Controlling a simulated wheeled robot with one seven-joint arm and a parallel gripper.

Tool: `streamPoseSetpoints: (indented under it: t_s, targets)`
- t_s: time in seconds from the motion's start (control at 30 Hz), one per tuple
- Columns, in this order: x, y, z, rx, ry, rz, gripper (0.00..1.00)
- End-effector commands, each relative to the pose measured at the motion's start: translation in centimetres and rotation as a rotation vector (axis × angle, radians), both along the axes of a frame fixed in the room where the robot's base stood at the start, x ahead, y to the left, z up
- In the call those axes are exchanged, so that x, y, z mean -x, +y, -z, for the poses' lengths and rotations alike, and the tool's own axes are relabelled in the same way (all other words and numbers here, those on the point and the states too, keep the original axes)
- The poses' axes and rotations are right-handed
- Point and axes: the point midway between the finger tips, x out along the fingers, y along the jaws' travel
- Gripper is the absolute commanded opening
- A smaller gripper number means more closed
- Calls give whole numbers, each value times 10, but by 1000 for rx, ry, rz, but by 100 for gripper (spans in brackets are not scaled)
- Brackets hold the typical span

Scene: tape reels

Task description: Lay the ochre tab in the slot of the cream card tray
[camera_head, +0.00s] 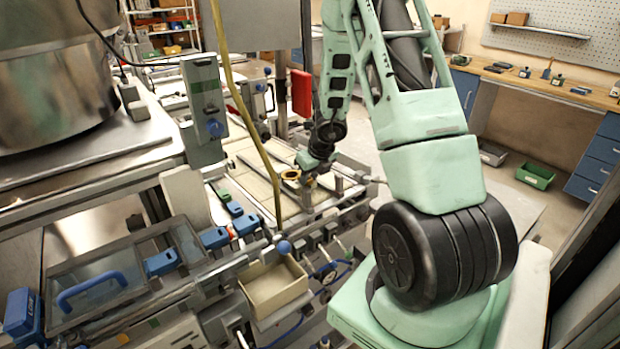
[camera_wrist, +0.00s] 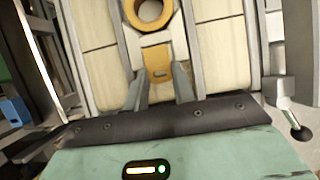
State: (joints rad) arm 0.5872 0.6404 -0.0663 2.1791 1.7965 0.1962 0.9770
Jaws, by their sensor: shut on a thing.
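An ochre tab (camera_wrist: 157,63) with a small dark slit shows between the two fingers of my gripper (camera_wrist: 159,80) in the wrist view. My gripper is shut on it. In the head view my gripper (camera_head: 308,183) is low over the pale work surface in the middle, and the tab is too small to make out clearly. A cream, open-topped box (camera_head: 272,291) stands in front of the machine. Cream panels (camera_wrist: 213,50) lie on both sides of the tab in the wrist view. I cannot tell which of these is the card tray, and I see no clear slot.
An ochre ring (camera_wrist: 148,10) lies just beyond the tab; it also shows in the head view (camera_head: 291,174). Grey rails (camera_wrist: 256,45) run along the panels. A yellow hose (camera_head: 240,110) hangs left of my arm. A clear-lidded case (camera_head: 95,285) is at the left.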

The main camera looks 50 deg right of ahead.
Motion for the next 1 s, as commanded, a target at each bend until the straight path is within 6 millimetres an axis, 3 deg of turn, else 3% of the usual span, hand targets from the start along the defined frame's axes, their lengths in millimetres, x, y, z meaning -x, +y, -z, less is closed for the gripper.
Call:
streamPoseSetpoints:
  t_s: [0.53,0.57,0.6,1.0]
  targets:
    - [0,0,13,1,0,0,5]
    - [0,0,11,1,0,0,34]
    - [0,0,11,0,0,0,45]
    - [0,0,6,0,0,0,48]
